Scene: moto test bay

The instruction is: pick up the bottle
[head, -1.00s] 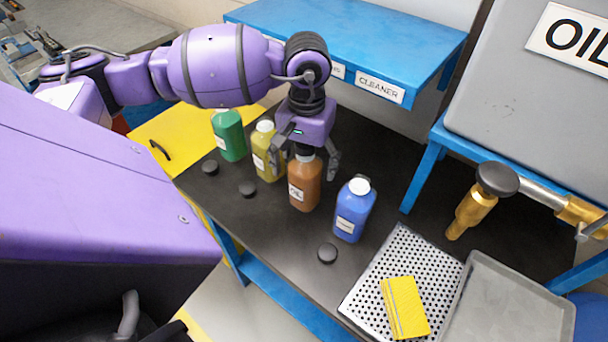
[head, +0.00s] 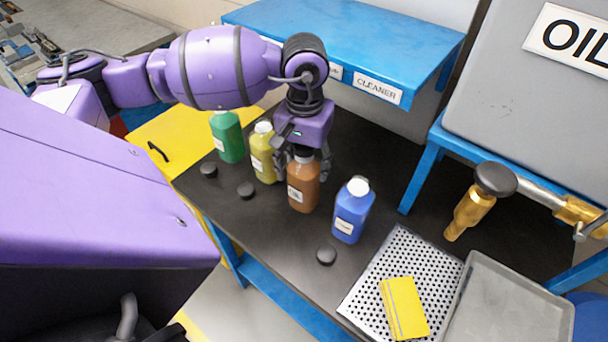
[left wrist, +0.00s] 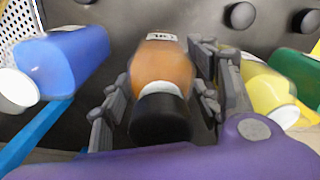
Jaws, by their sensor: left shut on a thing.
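A brown bottle (head: 303,188) with a dark cap and a white label reading OIL stands upright on the black bench top. My left gripper (head: 303,165) comes down over it from above and is shut on its upper part, a finger on each side. In the left wrist view the brown bottle (left wrist: 162,70) lies between the two fingers, its black cap towards the camera. A blue bottle (head: 352,210) stands to its right. A yellow bottle (head: 263,155) and a green bottle (head: 229,137) stand to its left. These three have white caps or necks. My right gripper is out of view.
Several black caps (head: 326,255) lie along the bench's front. A perforated plate (head: 375,280) with a yellow cloth or pad (head: 405,308) and a grey tray (head: 510,310) are at right. A brass valve (head: 470,212) projects there. A blue shelf (head: 345,40) labelled CLEANER stands behind.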

